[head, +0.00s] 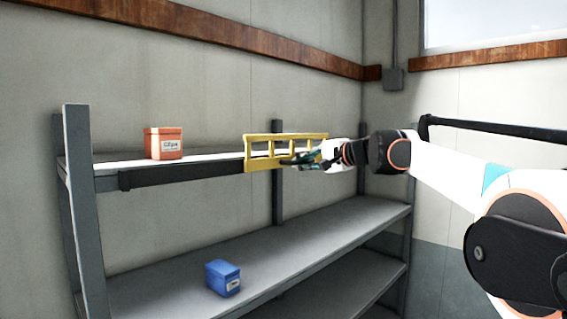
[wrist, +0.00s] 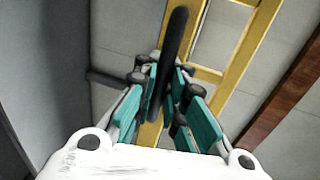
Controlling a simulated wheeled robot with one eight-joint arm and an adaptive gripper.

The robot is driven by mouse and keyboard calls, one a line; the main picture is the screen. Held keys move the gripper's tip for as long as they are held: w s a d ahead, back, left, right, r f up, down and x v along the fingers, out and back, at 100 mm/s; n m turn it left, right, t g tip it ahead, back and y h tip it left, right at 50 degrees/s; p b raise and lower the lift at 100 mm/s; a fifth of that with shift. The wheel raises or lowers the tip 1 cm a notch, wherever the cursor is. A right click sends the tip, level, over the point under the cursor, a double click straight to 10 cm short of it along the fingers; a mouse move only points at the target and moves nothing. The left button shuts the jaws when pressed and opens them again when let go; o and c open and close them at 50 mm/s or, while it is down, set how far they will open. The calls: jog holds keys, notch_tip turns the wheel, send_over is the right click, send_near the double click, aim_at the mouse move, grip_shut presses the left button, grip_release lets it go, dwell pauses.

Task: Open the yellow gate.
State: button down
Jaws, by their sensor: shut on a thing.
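The yellow gate (head: 249,155) is a ladder-like frame at the right part of the upper shelf; its bars also show in the wrist view (wrist: 241,65). My gripper (head: 303,160) is at the gate's front side, near its right half. In the wrist view, a dark upright handle (wrist: 177,38) runs between the teal finger pads of my gripper (wrist: 166,82), which is shut on it. The handle is in front of a yellow bar. The fingers hide its lower part, and I cannot tell how far the gate is swung.
An orange box (head: 163,143) stands on the upper shelf (head: 110,160), left of the gate. A dark rail (head: 180,173) runs along that shelf's front. A blue box (head: 223,278) is on the lower shelf (head: 300,243). A grey post (head: 80,200) stands at left.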

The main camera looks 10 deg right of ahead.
aim_at(313, 161)
jog(key=shift+w+d, duration=0.45)
jog(key=shift+d, duration=0.25)
jog(key=shift+w+d, duration=0.4)
jog(key=shift+d, duration=0.25)
jog(key=shift+f, duration=0.1)
jog(key=c, duration=1.9)
grip_release()
jog(key=shift+c, duration=0.2)
jog(key=shift+s+d, duration=0.2)
jog(key=shift+d, duration=0.05)
jog(key=shift+a, duration=0.15)
jog(key=v, duration=1.2)
